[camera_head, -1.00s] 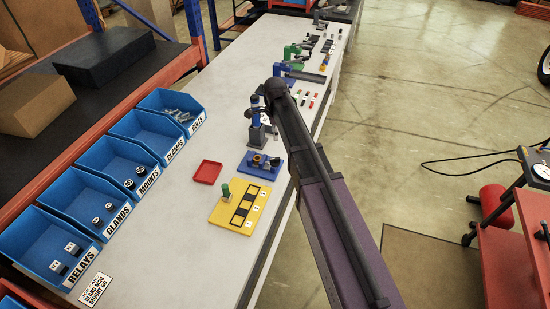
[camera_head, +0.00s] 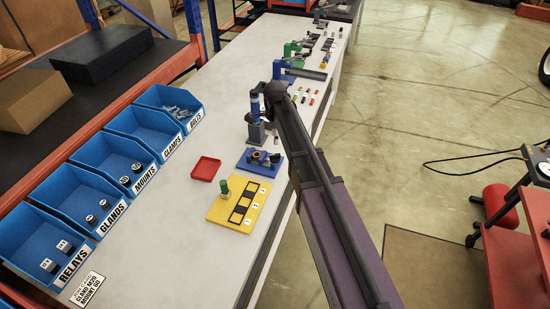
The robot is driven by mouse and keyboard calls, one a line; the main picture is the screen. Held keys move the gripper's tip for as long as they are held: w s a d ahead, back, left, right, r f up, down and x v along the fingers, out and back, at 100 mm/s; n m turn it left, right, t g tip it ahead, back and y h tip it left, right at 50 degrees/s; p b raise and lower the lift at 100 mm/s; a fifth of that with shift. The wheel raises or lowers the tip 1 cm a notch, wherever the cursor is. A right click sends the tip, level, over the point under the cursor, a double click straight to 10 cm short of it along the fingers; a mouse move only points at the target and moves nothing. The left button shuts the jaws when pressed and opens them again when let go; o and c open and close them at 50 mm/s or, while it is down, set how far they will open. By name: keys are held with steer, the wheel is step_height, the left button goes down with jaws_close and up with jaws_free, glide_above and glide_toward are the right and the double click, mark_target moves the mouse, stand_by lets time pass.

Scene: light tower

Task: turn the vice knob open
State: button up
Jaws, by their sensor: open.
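The grey vice (camera_head: 256,133) stands on the white bench, with an upright blue cylinder (camera_head: 255,104) above it. The vice knob is too small and too hidden by my arm to make out. My arm reaches in from the lower right, and its dark wrist is just right of the blue cylinder. My gripper (camera_head: 264,115) is open beside the vice and cylinder, mostly hidden by the wrist. I cannot tell whether it touches either of them.
In front of the vice are a blue fixture (camera_head: 260,160), a yellow plate (camera_head: 225,214) with a green-topped part and a red tray (camera_head: 205,168). Blue bins (camera_head: 165,107) line the left. More fixtures (camera_head: 301,73) stand farther along the bench.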

mark_target(275, 155)
steer(key=shift+f+b, duration=4.4)
steer(key=shift+f, duration=0.3)
jaws_close()
